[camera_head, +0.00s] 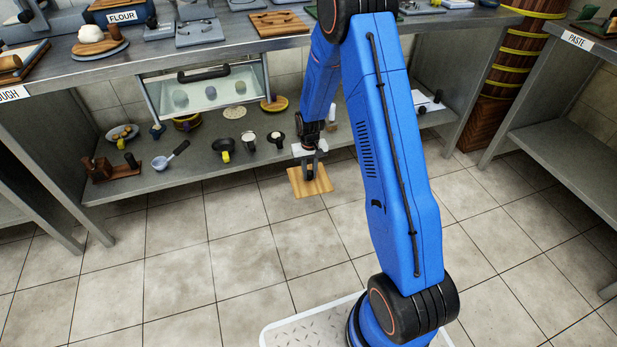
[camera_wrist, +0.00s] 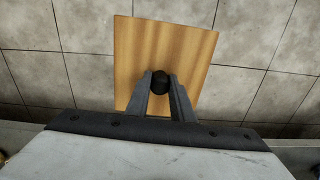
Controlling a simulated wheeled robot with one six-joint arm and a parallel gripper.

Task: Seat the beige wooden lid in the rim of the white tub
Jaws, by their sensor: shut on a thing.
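The beige wooden lid (camera_head: 312,187) is a flat square board, held over the floor in front of the lower shelf. My gripper (camera_head: 309,171) is shut on its dark round knob. In the wrist view the lid (camera_wrist: 160,45) is slightly turned, and the two fingers of my gripper (camera_wrist: 160,84) close on the knob from both sides. I cannot make out a white tub for certain in either view. A small white thing (camera_head: 331,115) shows on the lower shelf beside my arm, partly hidden.
A glass-fronted drawer (camera_head: 207,92) hangs beneath the worktop (camera_head: 190,48). Stacked brown barrels (camera_head: 497,85) stand at the back right. The tiled floor around the lid is clear.

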